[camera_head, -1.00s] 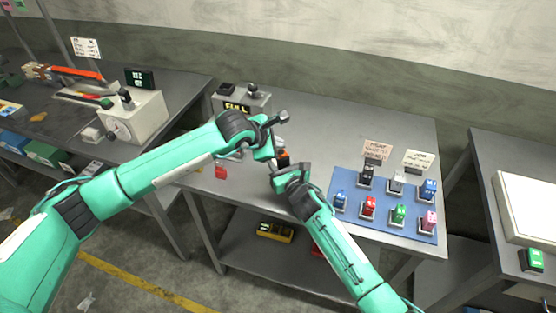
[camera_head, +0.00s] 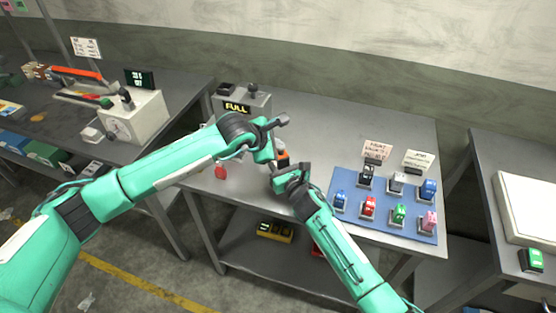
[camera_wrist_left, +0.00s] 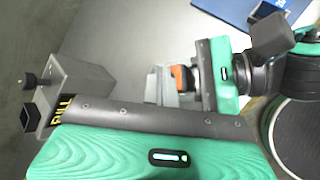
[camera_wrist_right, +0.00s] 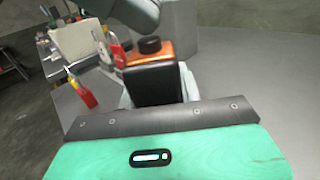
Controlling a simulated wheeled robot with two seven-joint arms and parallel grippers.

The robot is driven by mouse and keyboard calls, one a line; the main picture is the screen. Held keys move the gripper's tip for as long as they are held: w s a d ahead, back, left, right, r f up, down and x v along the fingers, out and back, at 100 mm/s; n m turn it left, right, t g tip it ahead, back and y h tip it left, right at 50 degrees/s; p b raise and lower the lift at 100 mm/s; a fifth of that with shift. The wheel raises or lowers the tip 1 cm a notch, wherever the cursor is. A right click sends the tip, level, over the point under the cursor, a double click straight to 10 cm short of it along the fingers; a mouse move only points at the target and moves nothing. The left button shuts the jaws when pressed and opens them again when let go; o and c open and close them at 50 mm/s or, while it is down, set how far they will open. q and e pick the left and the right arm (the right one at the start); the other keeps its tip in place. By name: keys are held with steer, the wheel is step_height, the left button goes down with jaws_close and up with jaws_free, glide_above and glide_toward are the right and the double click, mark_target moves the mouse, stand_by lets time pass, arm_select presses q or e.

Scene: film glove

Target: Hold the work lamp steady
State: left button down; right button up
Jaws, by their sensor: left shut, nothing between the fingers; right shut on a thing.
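No thing that I can surely name as the work lamp shows. My right gripper (camera_head: 280,172) is over the middle table and shut on an orange and black block with a black cap (camera_wrist_right: 150,75). The block also shows as a small orange patch in the head view (camera_head: 282,156) and in the left wrist view (camera_wrist_left: 182,78). My left gripper (camera_head: 272,145) is close to the right one, over the same table, and is shut and empty. The arms hide part of the block and both sets of fingertips in the head view.
A blue mat (camera_head: 383,213) with several small coloured blocks lies at the right. A white scale-like box (camera_head: 137,115) stands on the left bench. The table's back middle is clear.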

arm_select(q)
steer(key=shift+r, duration=0.85)
step_height(320, 180, up, 6)
stand_by(0.7)
arm_select(e)
steer(key=o, duration=1.2)
steer(key=shift+c, duration=0.2)
